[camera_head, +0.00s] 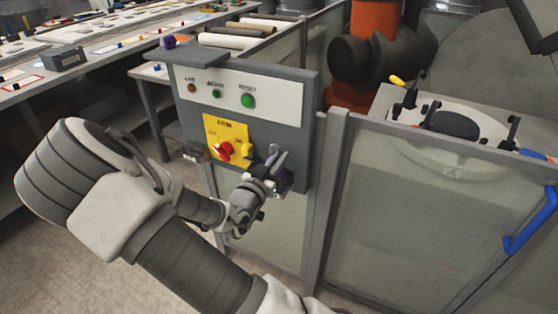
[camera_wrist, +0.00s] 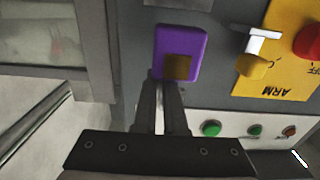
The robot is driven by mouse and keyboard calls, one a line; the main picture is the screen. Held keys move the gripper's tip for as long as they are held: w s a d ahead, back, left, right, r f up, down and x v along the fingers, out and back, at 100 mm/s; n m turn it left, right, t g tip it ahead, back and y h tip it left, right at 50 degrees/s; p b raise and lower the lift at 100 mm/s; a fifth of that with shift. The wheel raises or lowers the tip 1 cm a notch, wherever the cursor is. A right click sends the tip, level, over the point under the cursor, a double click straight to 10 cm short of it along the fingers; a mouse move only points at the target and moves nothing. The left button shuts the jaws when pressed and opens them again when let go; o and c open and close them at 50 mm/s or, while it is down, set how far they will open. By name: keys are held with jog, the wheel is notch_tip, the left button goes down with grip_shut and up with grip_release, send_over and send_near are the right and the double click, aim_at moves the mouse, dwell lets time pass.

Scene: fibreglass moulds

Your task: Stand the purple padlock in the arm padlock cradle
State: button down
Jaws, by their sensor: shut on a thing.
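A purple padlock (camera_wrist: 181,48) with a brass-coloured square on its face is at the tips of my gripper (camera_wrist: 163,82) in the wrist view. The two fingers are close together on it; the grip point and shackle are not clear. In the head view my gripper (camera_head: 264,182) is at the lower right of the grey control panel (camera_head: 292,130), and the purple padlock (camera_head: 285,181) shows partly behind it. The yellow ARM plate (camera_head: 224,136) is to its left. I cannot clearly identify the arm padlock cradle; a small grey block (camera_wrist: 250,10) shows near the wrist view's top edge.
A red knob (camera_head: 224,151) sits on the ARM plate and a green button (camera_head: 248,101) above. Clear fence panels (camera_head: 410,200) stand to the right.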

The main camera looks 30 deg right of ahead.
aim_at(279, 175)
jog(key=shift+f+b, duration=1.55)
jog(key=shift+f, duration=0.25)
jog(key=shift+f+b, duration=0.85)
jog(key=shift+f, duration=0.15)
jog(key=c, duration=0.9)
grip_release()
jog(key=shift+a, duration=0.1)
jog(key=p+v, duration=0.2)
jog(key=v, duration=1.5)
jog(key=shift+s+p, duration=0.2)
jog(key=shift+p, duration=0.15)
